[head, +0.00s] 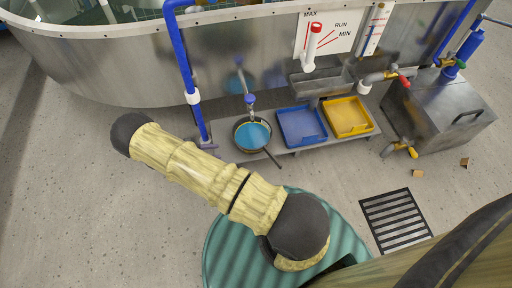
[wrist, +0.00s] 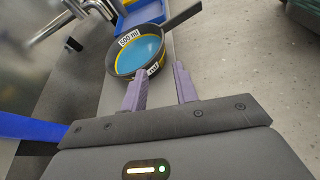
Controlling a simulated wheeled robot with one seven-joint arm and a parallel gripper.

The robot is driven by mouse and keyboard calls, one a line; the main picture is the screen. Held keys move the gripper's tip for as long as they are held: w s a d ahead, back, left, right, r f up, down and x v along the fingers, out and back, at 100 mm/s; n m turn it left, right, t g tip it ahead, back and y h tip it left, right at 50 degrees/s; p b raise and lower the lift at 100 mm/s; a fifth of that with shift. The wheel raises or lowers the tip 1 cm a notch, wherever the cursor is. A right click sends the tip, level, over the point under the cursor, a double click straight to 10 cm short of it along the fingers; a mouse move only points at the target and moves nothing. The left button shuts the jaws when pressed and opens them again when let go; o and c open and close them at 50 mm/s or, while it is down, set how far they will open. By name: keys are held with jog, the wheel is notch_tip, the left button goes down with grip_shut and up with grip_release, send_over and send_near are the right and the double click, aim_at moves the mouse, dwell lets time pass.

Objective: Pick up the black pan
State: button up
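The black pan (head: 253,135) stands on the low grey shelf under a blue spout, with blue liquid inside and its dark handle pointing down and right. In the wrist view the pan (wrist: 112,66) carries white labels, one reading 500 ml, and its handle (wrist: 183,17) points up and right. My gripper (wrist: 158,80) is open, its two purple fingers apart with nothing between them. The left fingertip is close to the pan's near rim; I cannot tell whether it touches. In the head view the gripper is hard to make out; my arm reaches to the left.
A blue tray (head: 302,126) and a yellow tray (head: 348,117) sit right of the pan on the grey shelf (head: 222,152). A blue pipe (head: 183,75) stands left of it. A metal box (head: 440,108) and a floor grate (head: 396,219) are at right.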

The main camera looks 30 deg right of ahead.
dwell(0.3)
jog(key=b+x, duration=0.5)
jog(key=x, duration=0.6)
jog(key=shift+s+d+f+b, duration=0.1)
jog(key=shift+d+f+b, duration=0.15)
jog(key=shift+b, duration=0.1)
jog(key=shift+d+r, duration=0.1)
jog(key=shift+d, duration=0.2)
jog(key=shift+s+d+f+b, duration=0.15)
jog(key=shift+d+f+b, duration=0.25)
jog(key=shift+b, duration=0.2)
jog(key=b+x, duration=0.3)
jog(key=shift+s+d+f, duration=0.1)
jog(key=shift+s+d, duration=0.05)
jog(key=shift+d, duration=0.45)
